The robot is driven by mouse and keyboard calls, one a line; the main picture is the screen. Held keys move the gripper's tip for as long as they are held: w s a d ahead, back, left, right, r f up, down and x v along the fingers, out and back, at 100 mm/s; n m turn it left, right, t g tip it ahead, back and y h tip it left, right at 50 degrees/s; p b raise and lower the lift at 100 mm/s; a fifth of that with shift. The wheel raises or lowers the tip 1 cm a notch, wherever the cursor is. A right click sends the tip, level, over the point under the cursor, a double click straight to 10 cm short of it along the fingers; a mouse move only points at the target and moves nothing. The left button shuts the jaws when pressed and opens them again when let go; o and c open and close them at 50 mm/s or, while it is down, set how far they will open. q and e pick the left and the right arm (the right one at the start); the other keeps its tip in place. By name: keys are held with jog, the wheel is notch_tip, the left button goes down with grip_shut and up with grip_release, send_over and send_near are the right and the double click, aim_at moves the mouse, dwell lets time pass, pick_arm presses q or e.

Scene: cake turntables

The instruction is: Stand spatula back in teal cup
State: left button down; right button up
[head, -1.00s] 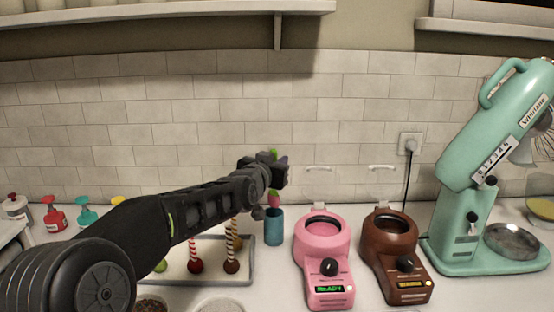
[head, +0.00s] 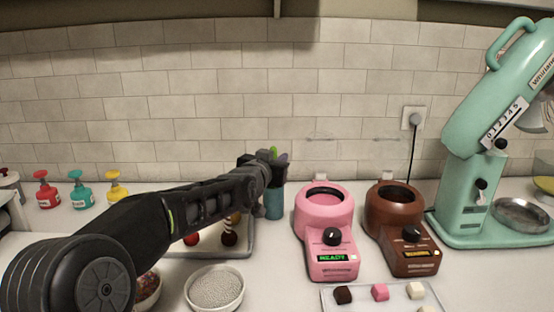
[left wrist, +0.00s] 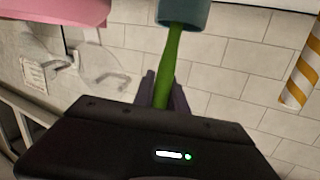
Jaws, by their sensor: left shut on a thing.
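The teal cup (head: 273,204) stands upright on the counter, left of the pink melter. My left gripper (head: 276,168) is directly above the cup and shut on the spatula (head: 274,152), whose green handle end sticks up past the fingers. In the left wrist view the green handle (left wrist: 174,55) runs from my left gripper (left wrist: 164,92) to the mouth of the teal cup (left wrist: 183,12). The spatula's lower end is hidden in the cup; whether it touches the bottom I cannot tell. My right gripper is not in view.
The pink melter (head: 325,214) and brown melter (head: 393,211) stand right of the cup. A tray (head: 243,251) with striped cake-pop sticks lies under my left arm. A mint mixer (head: 468,185) is far right. Front: a bowl (head: 214,289) and cube tray (head: 360,301).

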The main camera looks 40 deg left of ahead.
pick_arm(q)
jog(key=c, duration=1.3)
grip_release()
jog(key=shift+s, duration=0.1)
jog(key=b+v, duration=0.1)
jog(key=v, duration=0.6)
jog(key=shift+s+d+b, duration=0.15)
jog(key=shift+s+b, duration=0.15)
jog(key=shift+r, duration=0.1)
